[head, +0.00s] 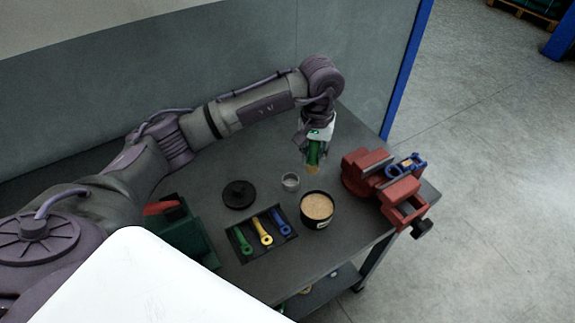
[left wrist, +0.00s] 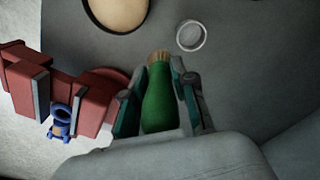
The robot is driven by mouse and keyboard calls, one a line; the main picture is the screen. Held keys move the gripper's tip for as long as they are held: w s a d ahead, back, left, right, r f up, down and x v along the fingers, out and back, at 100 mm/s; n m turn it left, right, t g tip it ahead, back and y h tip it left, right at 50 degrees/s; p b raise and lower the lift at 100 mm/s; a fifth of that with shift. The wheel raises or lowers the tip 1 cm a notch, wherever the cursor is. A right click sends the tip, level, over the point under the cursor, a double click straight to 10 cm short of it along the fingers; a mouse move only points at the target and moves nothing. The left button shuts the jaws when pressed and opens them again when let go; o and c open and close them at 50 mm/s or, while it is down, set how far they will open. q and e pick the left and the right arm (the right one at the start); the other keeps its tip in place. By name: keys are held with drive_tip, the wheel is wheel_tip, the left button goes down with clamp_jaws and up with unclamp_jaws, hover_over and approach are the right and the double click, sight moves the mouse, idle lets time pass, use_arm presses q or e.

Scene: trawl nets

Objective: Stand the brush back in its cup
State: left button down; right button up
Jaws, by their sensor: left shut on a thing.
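The brush has a green handle and tan bristles. My left gripper (head: 316,152) is shut on the brush's green handle (left wrist: 158,108), with the bristles (head: 312,169) pointing down. The bristles also show beyond the fingers in the left wrist view (left wrist: 159,57). A small grey round cup (head: 290,182) stands on the bench, below and a little left of the brush in the head view. In the left wrist view the cup (left wrist: 190,36) is ahead and slightly right of the bristles, apart from them. My right gripper is not in view.
A black tub (head: 317,209) filled with tan material stands near the cup. A black lid (head: 239,194), a tray with green, yellow and blue tools (head: 262,234), and a dark green object (head: 187,238) lie left. A red vise (head: 376,174) with a blue item stands right.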

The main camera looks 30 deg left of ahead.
use_arm(q)
drive_tip(key=a+f, duration=0.1)
drive_tip(key=s+a+f+p, duration=0.1)
drive_tip(key=a, duration=0.1)
drive_tip(key=s+a+f, duration=0.1)
drive_tip(key=a, duration=0.1)
drive_tip(key=shift+p, duration=0.3)
drive_tip(key=shift+f, duration=0.25)
wheel_tip(320, 180, down, 3)
drive_tip(key=shift+w+f+p, duration=0.1)
drive_tip(key=shift+p, duration=0.9)
drive_tip(key=shift+f, duration=0.2)
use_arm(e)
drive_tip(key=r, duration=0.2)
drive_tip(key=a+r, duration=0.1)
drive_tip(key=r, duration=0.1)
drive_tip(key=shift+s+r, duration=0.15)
use_arm(q)
drive_tip(key=shift+f, duration=0.1)
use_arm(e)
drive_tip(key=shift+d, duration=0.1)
use_arm(q)
drive_tip(key=shift+f+b, duration=0.15)
drive_tip(key=shift+b, duration=0.2)
drive_tip(key=c, duration=0.9)
unclamp_jaws()
drive_tip(key=shift+c, duration=0.2)
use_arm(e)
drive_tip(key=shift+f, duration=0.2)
